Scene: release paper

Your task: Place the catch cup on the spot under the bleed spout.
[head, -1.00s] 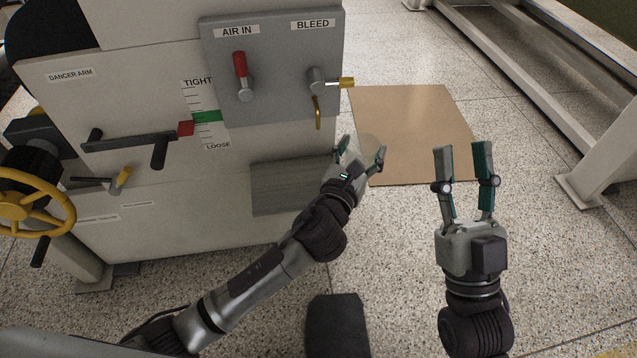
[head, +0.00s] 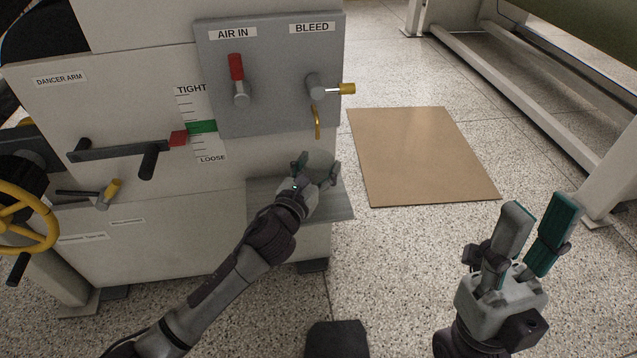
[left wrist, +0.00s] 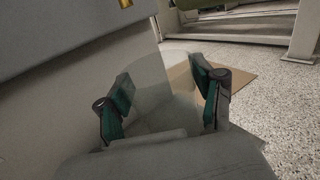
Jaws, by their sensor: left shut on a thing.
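My left gripper (head: 318,168) is shut on the catch cup (head: 319,161), a clear see-through cup that is faint in the head view. In the left wrist view the cup (left wrist: 160,88) shows between the two fingers (left wrist: 163,92). The cup is below the brass bleed spout (head: 317,122), in front of the machine's side, over or near the grey ledge (head: 338,207). I cannot tell whether its base touches the ledge. My forearm and gripper hide part of the ledge. My right gripper (head: 540,218) is open and empty at the lower right.
The grey panel (head: 270,110) carries a red AIR IN lever (head: 236,68) and a yellow-tipped BLEED valve (head: 347,88). A brown sheet (head: 425,155) lies on the speckled floor to the right. A white frame (head: 606,165) stands further right. The floor between is clear.

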